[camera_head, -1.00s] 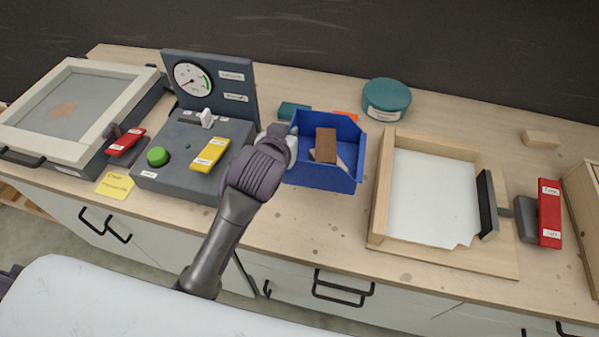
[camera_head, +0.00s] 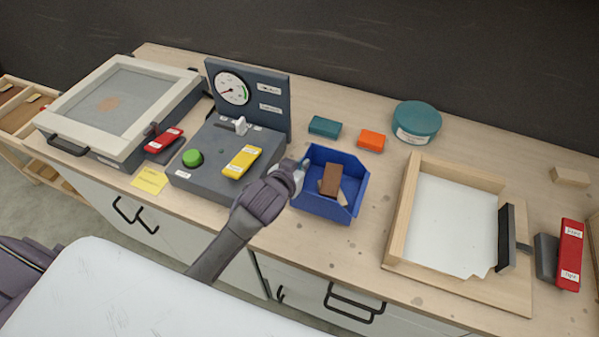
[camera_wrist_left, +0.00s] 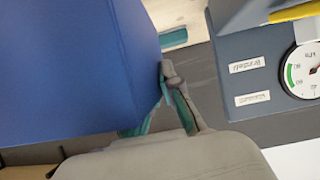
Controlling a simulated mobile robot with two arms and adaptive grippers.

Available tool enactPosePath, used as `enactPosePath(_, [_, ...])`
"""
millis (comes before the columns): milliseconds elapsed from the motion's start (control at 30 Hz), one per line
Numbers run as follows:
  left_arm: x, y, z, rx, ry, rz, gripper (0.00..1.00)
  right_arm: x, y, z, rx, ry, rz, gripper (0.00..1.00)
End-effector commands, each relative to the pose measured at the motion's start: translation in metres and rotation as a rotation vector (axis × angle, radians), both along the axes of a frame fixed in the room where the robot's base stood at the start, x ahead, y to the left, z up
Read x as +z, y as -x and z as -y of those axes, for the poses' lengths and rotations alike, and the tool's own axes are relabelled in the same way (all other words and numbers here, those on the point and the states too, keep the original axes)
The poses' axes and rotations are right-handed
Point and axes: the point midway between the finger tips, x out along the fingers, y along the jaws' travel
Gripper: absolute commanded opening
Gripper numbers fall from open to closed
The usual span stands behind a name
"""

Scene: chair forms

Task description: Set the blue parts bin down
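The blue parts bin (camera_head: 325,207) is upright over the middle of the bench, between the grey gauge box and the wooden frame. It holds a brown block (camera_head: 331,181) and a paler piece (camera_head: 342,195). My left gripper (camera_head: 298,172) is at the bin's left wall and looks shut on it. In the left wrist view the bin (camera_wrist_left: 70,65) fills the left side; one finger with a teal pad lies against its edge, and the other is mostly hidden. I cannot tell whether the bin's base touches the bench. My right gripper is not in view.
The gauge box (camera_head: 205,180) with a yellow block (camera_head: 242,162) stands left. Behind the bin are a teal block (camera_head: 324,126), an orange block (camera_head: 371,140) and a round teal tin (camera_head: 417,120). A wooden frame (camera_head: 400,215) stands right. Bench (camera_head: 300,240) in front is clear.

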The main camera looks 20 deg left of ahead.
Motion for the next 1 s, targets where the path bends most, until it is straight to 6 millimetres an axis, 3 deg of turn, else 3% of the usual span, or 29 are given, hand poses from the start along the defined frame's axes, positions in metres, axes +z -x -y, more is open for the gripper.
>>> enactPosePath(133, [-0.006,0.001,-0.004,0.001,0.003,0.003,0.0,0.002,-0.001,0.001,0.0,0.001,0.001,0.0])
enactPosePath(400, [-0.04,0.001,-0.004,0.001,0.003,0.003,0.0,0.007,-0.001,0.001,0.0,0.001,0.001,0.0])
enactPosePath(800, [-0.045,0.001,-0.004,0.0,0.004,0.005,0.0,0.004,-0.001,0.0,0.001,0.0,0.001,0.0])
enactPosePath(900, [-0.046,0.002,-0.004,0.0,0.001,0.001,0.2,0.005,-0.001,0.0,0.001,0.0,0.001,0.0])
enactPosePath(1000, [-0.046,0.002,-0.004,0.0,0.001,0.001,0.31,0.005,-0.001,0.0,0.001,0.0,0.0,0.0])
